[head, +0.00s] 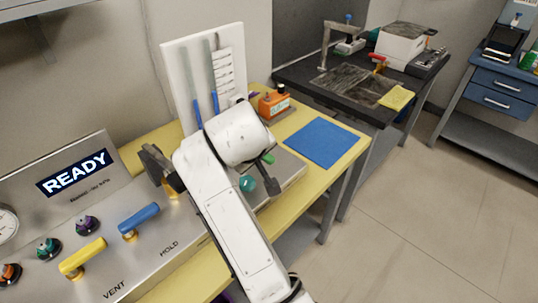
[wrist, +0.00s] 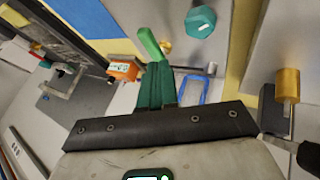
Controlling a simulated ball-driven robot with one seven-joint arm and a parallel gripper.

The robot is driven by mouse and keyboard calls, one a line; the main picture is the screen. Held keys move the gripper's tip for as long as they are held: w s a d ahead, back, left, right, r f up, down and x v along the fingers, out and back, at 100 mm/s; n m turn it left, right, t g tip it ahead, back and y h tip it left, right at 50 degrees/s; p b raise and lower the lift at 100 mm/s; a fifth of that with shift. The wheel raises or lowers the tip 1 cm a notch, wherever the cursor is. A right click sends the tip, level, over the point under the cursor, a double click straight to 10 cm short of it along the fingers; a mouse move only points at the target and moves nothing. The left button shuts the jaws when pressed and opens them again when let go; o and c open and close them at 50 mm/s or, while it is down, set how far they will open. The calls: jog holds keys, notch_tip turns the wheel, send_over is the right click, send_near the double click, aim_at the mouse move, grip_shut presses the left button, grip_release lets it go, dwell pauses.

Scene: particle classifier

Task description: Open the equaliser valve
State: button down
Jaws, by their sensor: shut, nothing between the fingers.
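The equaliser valve is not labelled in these frames; I take it to be the green lever (wrist: 150,42) with a brass stem beside it. Its green end also shows in the head view (head: 267,158), just right of my arm. My gripper (wrist: 160,72) is shut and empty, its dark green-tinted fingers together. In the wrist view the fingertips lie close below the lever, overlapping its lower end; I cannot tell whether they touch. In the head view my arm hides the fingers and most of the lever.
A teal knob (wrist: 200,22) stands near the lever. A brass fitting (wrist: 287,85) stands at the right of the wrist view. An orange device (head: 273,104) and blue mat (head: 321,142) lie beyond. Blue (head: 139,221) and yellow (head: 82,257) levers stand on the panel, whose display (head: 75,173) reads READY.

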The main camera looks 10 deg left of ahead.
jog(key=shift+w, duration=0.1)
jog(key=x, duration=1)
jog(key=shift+d+r, duration=0.1)
jog(key=shift+d, duration=0.1)
dwell(0.4)
